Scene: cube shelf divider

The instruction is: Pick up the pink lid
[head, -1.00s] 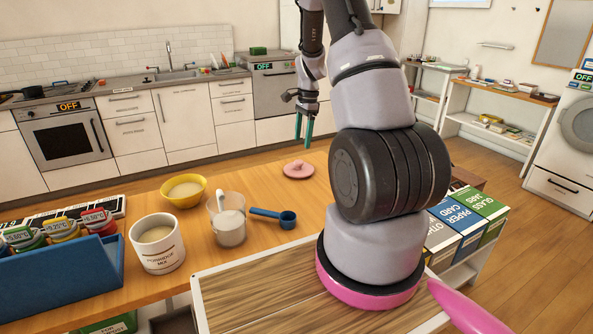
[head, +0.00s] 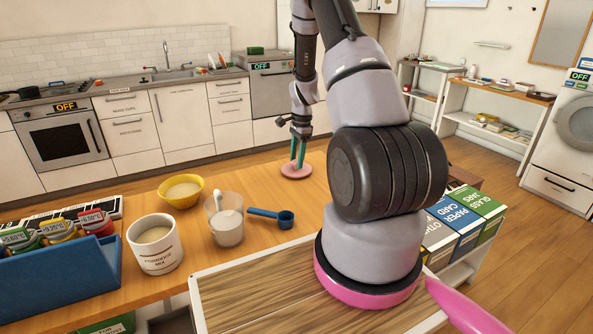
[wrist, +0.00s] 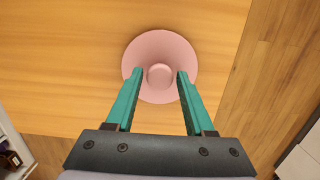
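The pink lid (head: 297,174) lies flat on the wooden table, near its far edge. It is round with a raised knob in the middle. It also shows in the wrist view (wrist: 160,48). My gripper (head: 297,163) is right above the lid and points down. In the wrist view its two green fingers (wrist: 160,75) are apart, one on each side of the knob, with a gap to the knob on both sides. I cannot tell whether the fingertips touch the lid.
On the table left of the lid stand a yellow bowl (head: 181,193), a clear measuring jug (head: 228,228), a blue scoop (head: 272,216) and a porridge mix pot (head: 155,246). A blue rack (head: 65,272) holds several jars. The table around the lid is clear.

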